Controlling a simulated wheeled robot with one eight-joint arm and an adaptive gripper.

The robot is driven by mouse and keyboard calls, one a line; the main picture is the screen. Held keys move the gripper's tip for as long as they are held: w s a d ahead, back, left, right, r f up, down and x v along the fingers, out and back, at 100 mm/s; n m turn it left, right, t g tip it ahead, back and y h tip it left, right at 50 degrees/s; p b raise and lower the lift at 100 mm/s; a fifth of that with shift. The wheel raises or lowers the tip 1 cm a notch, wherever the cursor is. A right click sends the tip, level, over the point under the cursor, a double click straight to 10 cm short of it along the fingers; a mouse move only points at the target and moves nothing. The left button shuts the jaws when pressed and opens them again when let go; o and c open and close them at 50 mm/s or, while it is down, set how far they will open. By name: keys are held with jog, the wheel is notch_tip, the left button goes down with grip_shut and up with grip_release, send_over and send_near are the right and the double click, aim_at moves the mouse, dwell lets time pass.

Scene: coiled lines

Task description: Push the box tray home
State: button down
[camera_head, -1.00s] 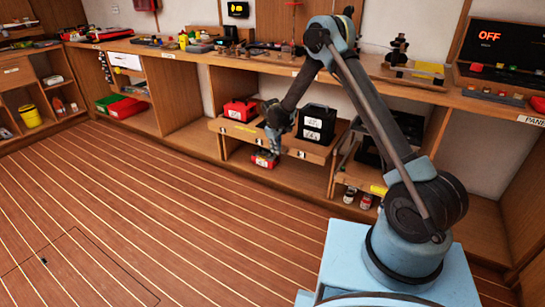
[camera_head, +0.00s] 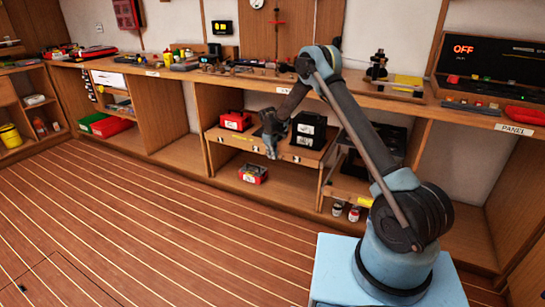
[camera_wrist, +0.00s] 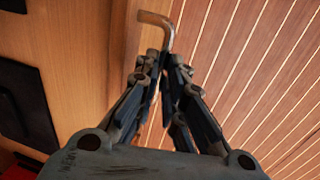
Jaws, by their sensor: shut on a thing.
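The box tray (camera_head: 222,142) is a wooden tray on the upper level of an open bay under the bench. It carries a red box (camera_head: 235,121) and black boxes (camera_head: 309,131). My gripper (camera_head: 272,153) hangs at the tray's front, between those boxes. In the wrist view my gripper (camera_wrist: 166,68) is shut on a bent metal rod (camera_wrist: 157,20), whose hooked end sticks out past the fingertips. I cannot tell whether the rod or fingers touch the tray. How far the tray stands out of the bay is hard to judge.
A red box (camera_head: 253,174) sits on the lower shelf beneath the tray. Two small cans (camera_head: 345,211) stand in the bay to the right. The bench top (camera_head: 240,76) above is crowded with small items. The striped floor (camera_head: 150,225) in front is clear.

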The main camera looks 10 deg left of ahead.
jog(key=shift+w+d, duration=0.1)
jog(key=shift+w, duration=0.3)
jog(key=c, duration=1.7)
grip_release()
jog(key=shift+s, duration=0.1)
jog(key=shift+r, duration=0.25)
jog(key=r, duration=0.3)
jog(key=s+r, duration=0.1)
jog(key=r, duration=0.3)
jog(key=s+r, duration=0.1)
jog(key=r, duration=0.3)
jog(key=shift+a+r, duration=0.1)
jog(key=shift+a, duration=0.25)
